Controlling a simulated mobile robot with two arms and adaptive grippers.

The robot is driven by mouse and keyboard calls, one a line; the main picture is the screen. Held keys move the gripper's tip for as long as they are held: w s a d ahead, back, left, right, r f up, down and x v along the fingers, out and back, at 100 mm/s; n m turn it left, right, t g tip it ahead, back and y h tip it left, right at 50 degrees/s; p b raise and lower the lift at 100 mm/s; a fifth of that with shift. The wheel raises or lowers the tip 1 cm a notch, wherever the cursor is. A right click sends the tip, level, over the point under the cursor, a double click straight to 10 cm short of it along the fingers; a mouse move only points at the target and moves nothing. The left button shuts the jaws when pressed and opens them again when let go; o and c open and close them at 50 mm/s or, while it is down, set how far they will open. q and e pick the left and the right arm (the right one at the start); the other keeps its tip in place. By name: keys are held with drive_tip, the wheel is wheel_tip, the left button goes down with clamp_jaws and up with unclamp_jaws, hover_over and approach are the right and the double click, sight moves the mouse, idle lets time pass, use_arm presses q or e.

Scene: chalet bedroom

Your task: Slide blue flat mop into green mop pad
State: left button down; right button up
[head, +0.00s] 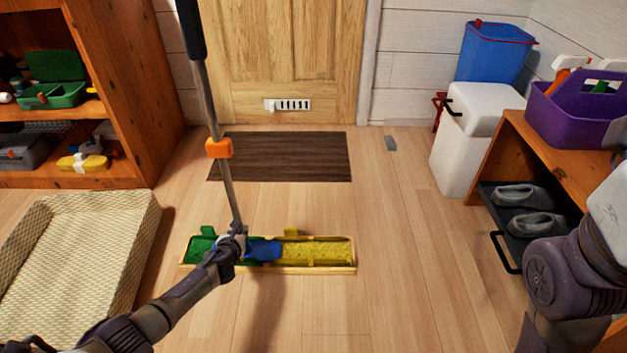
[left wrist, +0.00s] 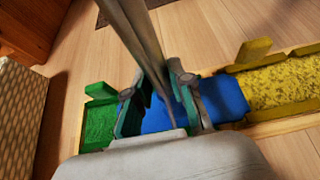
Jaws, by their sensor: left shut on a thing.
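The blue flat mop's head (head: 264,250) is low at the tray, between the green mop pad (head: 198,247) on the left and a yellow pad (head: 316,252) on the right. Its grey pole (head: 224,165) rises, tilted left, with an orange clip and black grip. My left gripper (head: 237,236) is shut around the pole just above the head. In the left wrist view the blue head (left wrist: 226,98) lies behind the fingers (left wrist: 158,100), with the green pad (left wrist: 99,124) to its left. The fingers partly hide the gap between head and green pad. My right gripper is out of view.
The pads lie in a shallow wooden tray (head: 308,271) on the floor. A woven basket (head: 85,245) is at left, a dark mat (head: 282,156) behind. A white bin (head: 470,140) and a bench (head: 550,150) with shoes stand at right. Floor right of the tray is clear.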

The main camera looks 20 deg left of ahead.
use_arm(q)
drive_tip(key=shift+s+a, duration=0.25)
drive_tip(key=shift+a, duration=0.6)
drive_tip(key=shift+s+a, duration=0.25)
drive_tip(key=shift+a, duration=0.75)
drive_tip(key=a, duration=0.1)
drive_tip(key=s+a, duration=0.1)
drive_tip(key=a, duration=0.1)
drive_tip(key=c, duration=0.9)
unclamp_jaws()
drive_tip(key=shift+c, duration=0.2)
drive_tip(key=shift+f, duration=0.1)
